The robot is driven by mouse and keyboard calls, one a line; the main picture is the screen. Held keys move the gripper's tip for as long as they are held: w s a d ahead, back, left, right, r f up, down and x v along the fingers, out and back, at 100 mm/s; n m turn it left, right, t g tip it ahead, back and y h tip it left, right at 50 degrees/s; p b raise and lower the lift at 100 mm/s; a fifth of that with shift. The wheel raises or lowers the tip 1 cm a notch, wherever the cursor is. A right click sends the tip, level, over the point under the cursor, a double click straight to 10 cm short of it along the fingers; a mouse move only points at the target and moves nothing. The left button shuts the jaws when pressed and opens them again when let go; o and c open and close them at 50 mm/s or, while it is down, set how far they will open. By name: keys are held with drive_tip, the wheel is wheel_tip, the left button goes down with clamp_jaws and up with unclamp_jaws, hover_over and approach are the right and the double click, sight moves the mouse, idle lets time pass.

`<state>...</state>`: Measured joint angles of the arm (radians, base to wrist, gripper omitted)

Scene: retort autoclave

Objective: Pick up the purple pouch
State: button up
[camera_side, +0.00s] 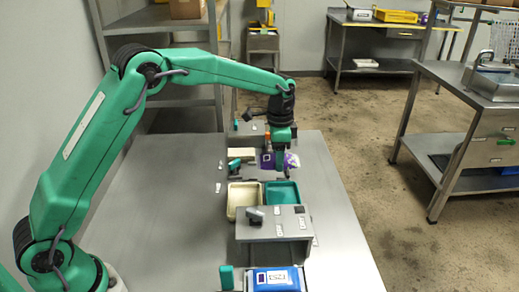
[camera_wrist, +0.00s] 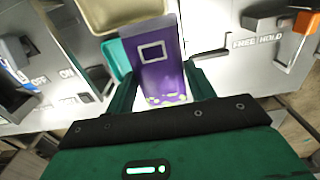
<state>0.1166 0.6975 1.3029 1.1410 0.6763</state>
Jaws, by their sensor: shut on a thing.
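The purple pouch (camera_side: 293,160) has a pale square label and shows on both sides of my gripper (camera_side: 281,165) in the side view. In the wrist view the purple pouch (camera_wrist: 170,75) stands between the two green fingers of my gripper (camera_wrist: 160,92), with its white-outlined label facing the camera and yellow marks on its near end. The gripper is shut on the pouch. The fingers hide part of the pouch in the side view. I cannot tell whether its lower edge touches anything.
A cream tray (camera_side: 232,213) and a teal tray (camera_side: 268,200) sit side by side in front of the pouch. A grey box (camera_side: 262,232) with a lever stands nearer, then a blue item (camera_side: 277,279). A panel marked FREE and HOLD (camera_wrist: 235,50) has an orange-tipped lever (camera_wrist: 305,22). The table's left side is bare.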

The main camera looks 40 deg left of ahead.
drive_tip(key=shift+s+d+r, duration=0.3)
drive_tip(key=shift+d+r, duration=0.05)
drive_tip(key=shift+d, duration=0.2)
drive_tip(key=shift+s+d+r, duration=0.25)
drive_tip(key=shift+d+r, duration=0.1)
drive_tip(key=shift+d, duration=0.15)
drive_tip(key=shift+s+a, duration=0.1)
drive_tip(key=shift+s+a+r+n, duration=0.3)
drive_tip(key=shift+r, duration=0.05)
drive_tip(key=s+a+r+n, duration=0.2)
drive_tip(key=s+a+n, duration=0.2)
drive_tip(key=s, duration=0.2)
drive_tip(key=s+a+r+n, duration=0.3)
drive_tip(key=s+n, duration=0.1)
drive_tip(key=s, duration=0.3)
drive_tip(key=shift+s+a+r, duration=0.3)
drive_tip(key=shift+a+r, duration=0.05)
drive_tip(key=shift+a, duration=0.05)
